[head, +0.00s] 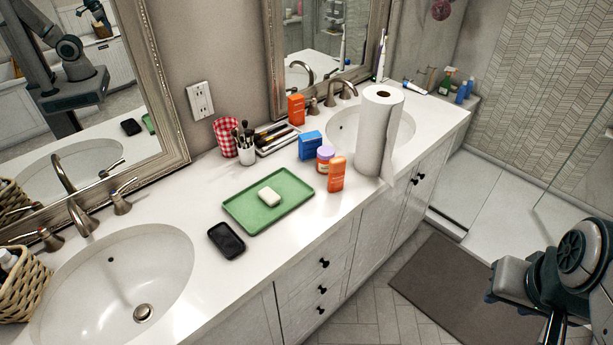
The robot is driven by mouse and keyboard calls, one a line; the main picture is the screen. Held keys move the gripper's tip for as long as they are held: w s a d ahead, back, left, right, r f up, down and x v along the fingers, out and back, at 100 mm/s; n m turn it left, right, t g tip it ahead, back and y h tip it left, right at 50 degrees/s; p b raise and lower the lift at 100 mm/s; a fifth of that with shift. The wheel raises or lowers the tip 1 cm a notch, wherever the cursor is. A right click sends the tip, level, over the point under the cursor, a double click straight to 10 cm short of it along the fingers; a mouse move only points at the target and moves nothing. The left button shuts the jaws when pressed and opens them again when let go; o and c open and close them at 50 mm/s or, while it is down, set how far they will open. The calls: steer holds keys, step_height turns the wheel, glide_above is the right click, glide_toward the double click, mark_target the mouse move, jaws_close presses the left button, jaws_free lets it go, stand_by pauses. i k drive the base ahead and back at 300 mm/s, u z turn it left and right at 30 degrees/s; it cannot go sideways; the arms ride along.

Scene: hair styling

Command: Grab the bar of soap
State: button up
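A white bar of soap (269,196) lies on a green tray (293,194) on the white countertop. The soap is near the middle of the tray, with bare tray around it. Part of my arm shows at the lower right edge, over the floor and well apart from the counter. I cannot make out my gripper's fingers there. Nothing covers the soap.
A black phone-like object (227,240) lies left of the tray. An orange bottle (336,174), purple-lidded jar (325,159) and blue box (310,145) stand right of it, before a paper towel roll (378,130). A brush cup (246,150) stands behind. Sinks lie either side.

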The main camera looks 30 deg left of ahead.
mark_target(266, 194)
steer(key=u, duration=0.1)
steer(key=i, duration=0.7)
steer(key=u, duration=1.05)
steer(key=i, duration=0.55)
steer(key=u, duration=0.65)
